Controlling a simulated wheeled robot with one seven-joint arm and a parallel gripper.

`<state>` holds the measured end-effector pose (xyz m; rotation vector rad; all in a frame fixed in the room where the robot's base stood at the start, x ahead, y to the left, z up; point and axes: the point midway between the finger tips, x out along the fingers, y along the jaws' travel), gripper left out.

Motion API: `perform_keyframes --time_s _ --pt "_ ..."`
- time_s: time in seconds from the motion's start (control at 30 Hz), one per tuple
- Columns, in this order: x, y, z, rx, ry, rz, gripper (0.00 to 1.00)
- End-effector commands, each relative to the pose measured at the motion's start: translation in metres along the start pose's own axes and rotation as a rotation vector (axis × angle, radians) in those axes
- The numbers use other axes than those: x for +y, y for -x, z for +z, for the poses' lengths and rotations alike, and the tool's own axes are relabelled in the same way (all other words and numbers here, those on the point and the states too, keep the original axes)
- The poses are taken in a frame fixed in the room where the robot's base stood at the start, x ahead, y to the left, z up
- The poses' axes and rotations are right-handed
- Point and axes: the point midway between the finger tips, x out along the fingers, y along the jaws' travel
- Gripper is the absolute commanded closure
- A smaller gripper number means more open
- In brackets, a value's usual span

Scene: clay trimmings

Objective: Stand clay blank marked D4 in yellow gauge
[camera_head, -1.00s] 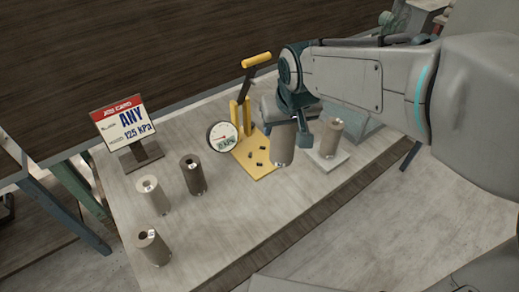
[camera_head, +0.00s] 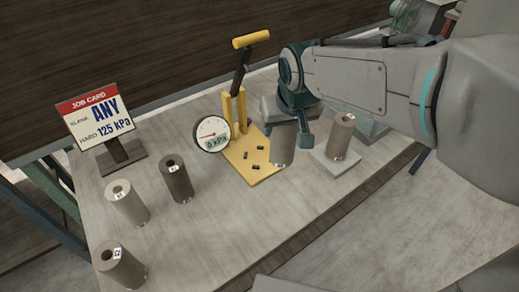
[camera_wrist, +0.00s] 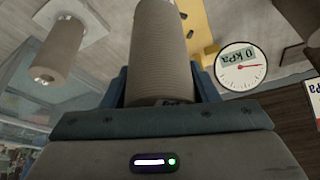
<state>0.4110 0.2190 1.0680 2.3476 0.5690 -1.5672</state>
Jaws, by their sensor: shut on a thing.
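My gripper (camera_head: 293,128) is shut on a grey-brown clay blank (camera_head: 282,148), held upright beside the yellow gauge. The held blank (camera_wrist: 160,50) fills the middle of the wrist view; its mark is too small to read. The yellow gauge (camera_head: 267,176) has a flat base with several small black pegs, an upright post and a raised lever with a yellow handle. Its round dial (camera_head: 211,131) reads 0 kPa, and it shows in the wrist view too (camera_wrist: 240,75). The held blank hides part of the gauge's right side.
Blanks stand on the table: a dark one (camera_head: 176,181), a pale one (camera_head: 127,203) and a front one (camera_head: 119,265). Another (camera_head: 340,138) stands on a white pad (camera_head: 333,166) to the right. A job card (camera_head: 96,114) reads ANY, 125 kPa. The front middle of the table is clear.

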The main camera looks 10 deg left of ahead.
Motion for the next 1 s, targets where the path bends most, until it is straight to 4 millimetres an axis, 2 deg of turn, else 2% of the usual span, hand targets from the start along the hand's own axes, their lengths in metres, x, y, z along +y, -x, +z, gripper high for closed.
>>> perform_keyframes --time_s 0.63,0.83,1.0 --pt "-0.029 -0.088 -0.065 0.001 -0.002 0.001 0.94" --pt "-0.033 -0.1 -0.073 0.002 -0.002 0.001 0.94" --pt "-0.034 -0.116 -0.067 -0.003 -0.003 0.002 0.94"
